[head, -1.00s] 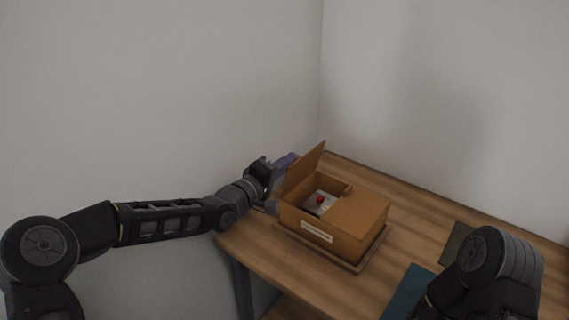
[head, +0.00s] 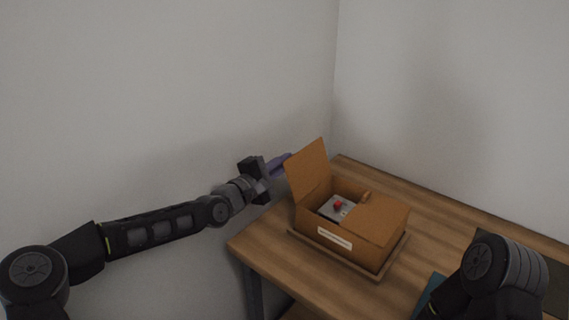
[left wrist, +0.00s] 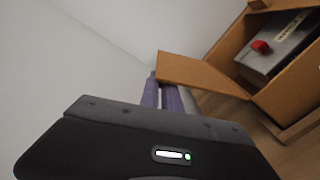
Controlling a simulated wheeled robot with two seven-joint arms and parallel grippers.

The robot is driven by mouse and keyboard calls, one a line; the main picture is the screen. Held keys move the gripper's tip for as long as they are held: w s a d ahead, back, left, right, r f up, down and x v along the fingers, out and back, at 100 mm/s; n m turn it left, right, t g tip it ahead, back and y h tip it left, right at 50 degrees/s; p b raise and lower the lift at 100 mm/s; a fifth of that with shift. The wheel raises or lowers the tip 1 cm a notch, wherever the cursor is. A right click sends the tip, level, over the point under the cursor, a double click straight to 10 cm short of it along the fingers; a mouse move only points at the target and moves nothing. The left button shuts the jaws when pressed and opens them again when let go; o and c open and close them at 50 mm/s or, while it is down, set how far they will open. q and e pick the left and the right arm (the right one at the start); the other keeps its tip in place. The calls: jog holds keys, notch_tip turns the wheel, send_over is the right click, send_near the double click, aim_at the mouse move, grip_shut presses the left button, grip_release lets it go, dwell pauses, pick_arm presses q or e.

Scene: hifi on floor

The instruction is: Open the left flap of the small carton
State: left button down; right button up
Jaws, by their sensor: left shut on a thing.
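The small brown carton (head: 372,254) stands on a wooden table with a pale label on its front wall. Its left flap (head: 308,166) stands up, leaning to the left, and shows in the left wrist view (left wrist: 200,74). Its right flap (head: 380,214) lies flat over the right part. My left gripper (head: 281,164), with purple fingers (left wrist: 162,95), is shut on the left flap by its outer side; the flap partly hides the fingertips. My right arm shows at the lower right, but its gripper is out of view.
The carton stands on a low brown tray (head: 345,263). A dark mat (head: 535,258) and a teal item (head: 431,293) lie to the right. Walls stand close behind and left of the table (head: 440,222).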

pick_arm(q)
jog(key=c, duration=1.6)
grip_release()
jog(key=shift+o, duration=0.2)
jog(key=shift+s+a, duration=0.1)
jog(key=b+v, duration=0.1)
jog(key=v, duration=0.6)
jog(key=shift+s, duration=0.25)
jog(key=shift+a, duration=0.15)
